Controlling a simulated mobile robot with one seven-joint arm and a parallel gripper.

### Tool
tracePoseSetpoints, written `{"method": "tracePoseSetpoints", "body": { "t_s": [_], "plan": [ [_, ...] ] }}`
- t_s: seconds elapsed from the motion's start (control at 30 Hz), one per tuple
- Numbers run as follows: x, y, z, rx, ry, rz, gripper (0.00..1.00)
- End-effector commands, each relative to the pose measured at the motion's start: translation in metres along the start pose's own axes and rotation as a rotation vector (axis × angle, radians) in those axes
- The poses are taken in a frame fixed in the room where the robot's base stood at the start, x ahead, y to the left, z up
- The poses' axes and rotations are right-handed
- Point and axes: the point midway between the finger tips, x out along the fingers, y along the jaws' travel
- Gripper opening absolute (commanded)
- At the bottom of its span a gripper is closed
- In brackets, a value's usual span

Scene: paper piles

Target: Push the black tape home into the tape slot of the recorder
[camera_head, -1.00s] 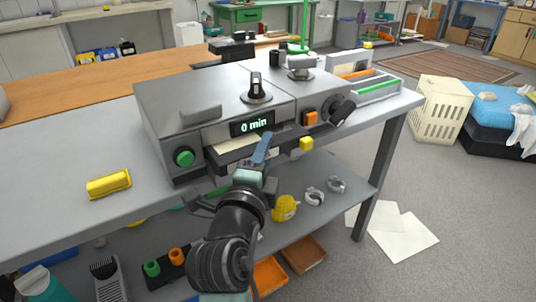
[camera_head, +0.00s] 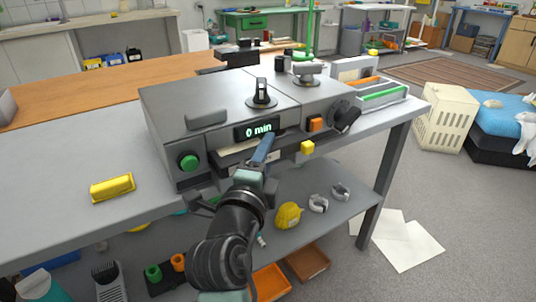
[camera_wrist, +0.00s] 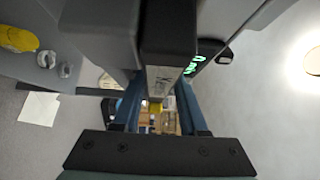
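The grey recorder (camera_head: 205,100) stands on the bench, its dark display reading "0 min". The black tape lies in the slot under the display. Part of its pale label (camera_head: 235,148) shows left of my gripper; most of the tape is hidden. In the wrist view its marked end (camera_wrist: 160,80) lies at my fingertips. My gripper (camera_head: 263,150) is right at the recorder's front, at the slot. In the wrist view its two blue fingers (camera_wrist: 157,98) stand apart, one on each side of the label. I cannot tell whether they press on the tape.
A green button (camera_head: 189,162) is left of the slot. A yellow piece (camera_head: 112,187) lies on the bench at left. The lower shelf (camera_head: 335,215) holds loose parts.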

Motion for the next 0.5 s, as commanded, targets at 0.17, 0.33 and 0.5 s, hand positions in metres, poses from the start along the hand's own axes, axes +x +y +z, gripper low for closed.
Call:
{"method": "tracePoseSetpoints", "body": {
  "t_s": [0.17, 0.33, 0.5],
  "plan": [
    [-0.0002, -0.0036, 0.0, 0.0, -0.001, -0.008, 0.66],
    [-0.0002, -0.0057, 0.0, 0.001, -0.002, -0.013, 0.66],
    [-0.0003, -0.0073, 0.0, 0.001, -0.002, -0.016, 0.66]
  ]
}}
